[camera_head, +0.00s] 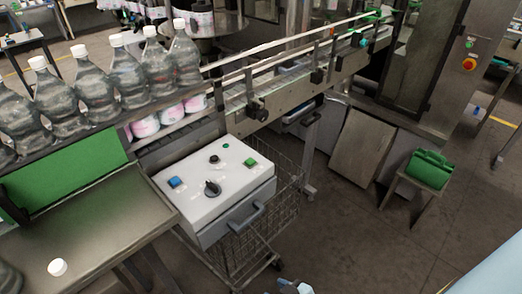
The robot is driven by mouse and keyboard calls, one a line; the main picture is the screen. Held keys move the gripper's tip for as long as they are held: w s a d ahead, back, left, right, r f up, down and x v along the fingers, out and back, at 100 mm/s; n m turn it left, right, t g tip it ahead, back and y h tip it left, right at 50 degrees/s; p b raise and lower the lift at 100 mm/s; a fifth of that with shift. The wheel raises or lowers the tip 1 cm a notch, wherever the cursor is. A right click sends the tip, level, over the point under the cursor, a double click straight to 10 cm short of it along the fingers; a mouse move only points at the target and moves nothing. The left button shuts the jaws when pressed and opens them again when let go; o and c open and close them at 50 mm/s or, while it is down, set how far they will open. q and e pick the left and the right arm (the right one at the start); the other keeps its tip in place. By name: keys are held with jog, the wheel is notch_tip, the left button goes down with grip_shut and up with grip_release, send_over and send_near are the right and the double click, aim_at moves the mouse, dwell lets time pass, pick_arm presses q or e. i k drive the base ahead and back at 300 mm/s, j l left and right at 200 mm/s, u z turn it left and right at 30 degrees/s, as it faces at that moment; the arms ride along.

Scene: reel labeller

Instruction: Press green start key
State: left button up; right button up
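The green key (250,162) is a small square button on the sloped top of a white control box (225,205), near its right edge. Nothing touches or covers it. A blue key (176,183), a black rotary knob (212,188), a small black button (214,159) and a small green round part (226,146) share the panel. A small pale and dark part at the bottom edge, below the box, seems to be the tip of my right gripper (295,287); it is mostly cut off, and its fingers cannot be made out. My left gripper is not in view.
A grey handle (246,217) sticks out from the box front, above a wire cart (245,255). A metal table (90,225) with a white cap (57,267) stands left. Capped bottles (125,75) line the conveyor behind.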

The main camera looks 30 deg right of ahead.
aim_at(250, 161)
jog(key=i+l, duration=0.1)
jog(key=l, duration=0.25)
jog(key=i+l, duration=0.15)
jog(key=l, duration=0.25)
jog(key=i+l, duration=0.1)
jog(key=l, duration=0.25)
jog(key=i+l, duration=0.1)
jog(key=l, duration=0.3)
